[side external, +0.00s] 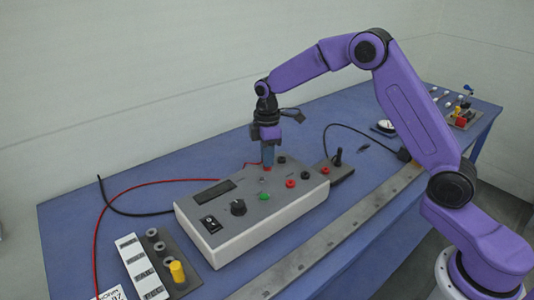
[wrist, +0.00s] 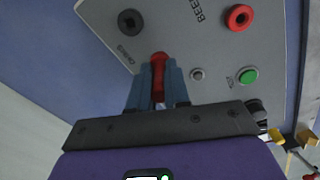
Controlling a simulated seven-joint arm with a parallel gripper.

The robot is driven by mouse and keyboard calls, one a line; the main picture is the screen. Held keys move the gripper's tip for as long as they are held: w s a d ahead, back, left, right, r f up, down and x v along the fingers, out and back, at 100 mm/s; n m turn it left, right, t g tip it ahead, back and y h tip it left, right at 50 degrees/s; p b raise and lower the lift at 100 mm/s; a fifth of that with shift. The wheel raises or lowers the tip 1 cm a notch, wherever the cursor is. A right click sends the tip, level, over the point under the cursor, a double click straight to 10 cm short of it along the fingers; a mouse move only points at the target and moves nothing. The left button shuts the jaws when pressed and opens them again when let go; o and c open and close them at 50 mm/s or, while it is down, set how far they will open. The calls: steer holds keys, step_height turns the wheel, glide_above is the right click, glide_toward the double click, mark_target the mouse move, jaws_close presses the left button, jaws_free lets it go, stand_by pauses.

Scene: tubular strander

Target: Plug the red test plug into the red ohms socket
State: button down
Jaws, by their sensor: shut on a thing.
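My gripper (side external: 267,164) points down over the back edge of the grey meter box (side external: 250,226). Its blue fingers are shut on the red test plug (wrist: 158,76), which is upright between them; its red end (side external: 267,170) shows just below the fingertips in the side view. In the wrist view the plug's end is at the box face, beside the OHMS lettering. A black socket (wrist: 130,22) lies past it on the left. The red ohms socket is not clearly seen; the plug and fingers cover that spot. I cannot tell whether the plug is in it.
Another red socket (wrist: 240,17), a green button (wrist: 248,75) and a grey stud (wrist: 197,74) are on the box face. The red lead (side external: 127,190) runs left across the blue bench (side external: 80,224). A metal rail (side external: 340,232) runs along the front.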

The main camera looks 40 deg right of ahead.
steer(key=shift+f, duration=0.2)
steer(key=c, duration=1)
jaws_free()
step_height(320, 180, up, 17)
steer(key=s+a+f, duration=0.1)
steer(key=s+a, duration=0.2)
steer(key=s, duration=0.7)
steer(key=s+a+f, duration=0.2)
steer(key=s+a, duration=0.1)
steer(key=s, duration=0.7)
steer(key=shift+m, duration=0.5)
steer(key=s+d+f, duration=0.2)
steer(key=s, duration=0.4)
steer(key=s+d+f, duration=0.2)
steer(key=s, duration=0.5)
steer(key=s+d+f, duration=0.2)
steer(key=s+d, duration=0.1)
steer(key=s, duration=0.3)
steer(key=shift+s+d+f, duration=0.1)
steer(key=shift+s+f, duration=0.1)
steer(key=shift+f, duration=0.05)
